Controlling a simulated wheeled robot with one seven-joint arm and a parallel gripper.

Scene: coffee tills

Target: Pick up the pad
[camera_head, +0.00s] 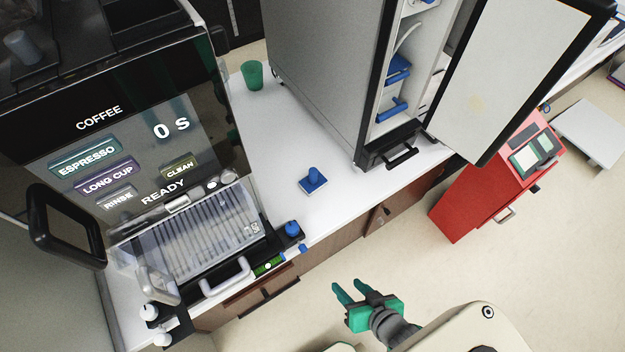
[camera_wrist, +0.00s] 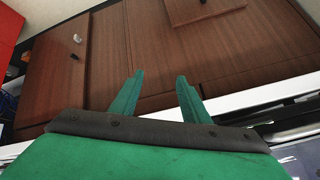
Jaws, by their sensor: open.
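A small blue pad with an upright knob handle (camera_head: 314,180) sits on the white counter, between the coffee machine and the tall open cabinet. My green gripper (camera_head: 344,289) is open and empty, out in front of the counter's front edge and apart from the pad. In the wrist view my gripper's two fingers (camera_wrist: 156,96) are spread, with brown wooden cabinet fronts beyond them. The pad does not show in the wrist view.
The coffee machine (camera_head: 125,140) stands left, with a dark blue round item (camera_head: 293,229) at its corner. A green cup (camera_head: 252,75) stands behind. The open cabinet door (camera_head: 515,70) hangs out at right above a red till (camera_head: 500,180). The counter (camera_head: 345,205) around the pad is clear.

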